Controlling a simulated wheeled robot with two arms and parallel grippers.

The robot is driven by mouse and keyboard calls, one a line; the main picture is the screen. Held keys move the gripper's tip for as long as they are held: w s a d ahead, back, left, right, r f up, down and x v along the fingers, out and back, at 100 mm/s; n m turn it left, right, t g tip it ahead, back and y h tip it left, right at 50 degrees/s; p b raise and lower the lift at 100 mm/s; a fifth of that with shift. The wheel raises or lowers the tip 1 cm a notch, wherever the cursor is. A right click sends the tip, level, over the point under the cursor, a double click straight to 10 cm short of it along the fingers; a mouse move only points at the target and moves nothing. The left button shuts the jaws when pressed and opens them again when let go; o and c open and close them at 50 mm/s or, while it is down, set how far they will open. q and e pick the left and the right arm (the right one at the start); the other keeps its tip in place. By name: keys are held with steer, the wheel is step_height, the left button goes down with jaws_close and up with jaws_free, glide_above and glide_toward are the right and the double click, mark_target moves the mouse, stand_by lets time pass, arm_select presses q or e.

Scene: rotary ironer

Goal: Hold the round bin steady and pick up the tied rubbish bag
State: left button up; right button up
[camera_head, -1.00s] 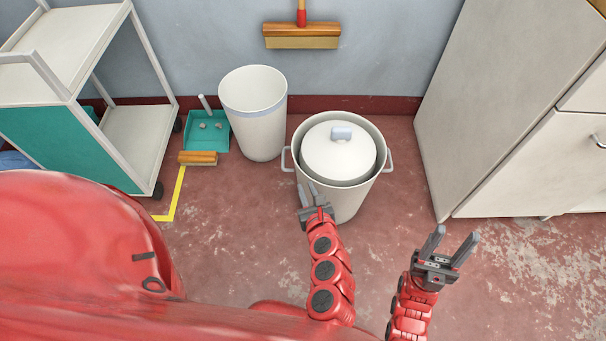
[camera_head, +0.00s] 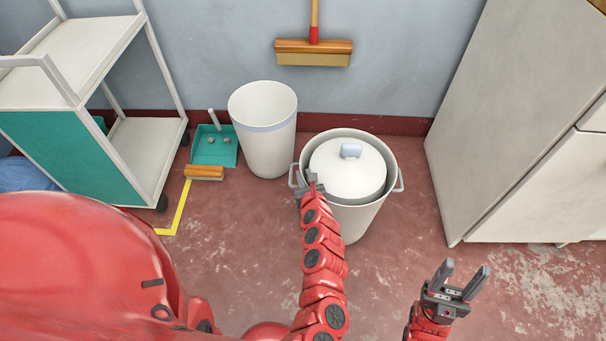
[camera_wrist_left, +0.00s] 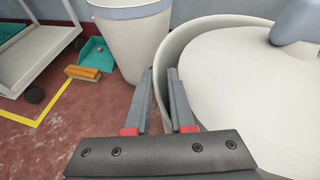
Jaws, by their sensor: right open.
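The round bin (camera_head: 352,220) is a pale tub with two side handles, and it stands upright on the floor. Its white lid (camera_head: 334,173) has a blue-grey knob and sits within the rim. My left gripper (camera_head: 310,186) is at the bin's left rim by the left handle. In the left wrist view its fingers (camera_wrist_left: 160,85) are apart, one on each side of the rim; I cannot tell whether they touch it. My right gripper (camera_head: 467,273) is open and empty above the floor, right of and nearer than the bin. No tied rubbish bag is visible; the lid hides the bin's inside.
A white bin (camera_head: 268,145) with a blue band stands just left of the round bin. A green dustpan (camera_head: 214,150) and a small brush (camera_head: 204,172) lie further left, near a trolley (camera_head: 140,150). A cabinet (camera_head: 500,150) stands right. The floor between bin and cabinet is clear.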

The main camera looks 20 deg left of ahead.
arm_select(q)
steer(key=shift+x, duration=1)
jaws_close()
stand_by(0.8)
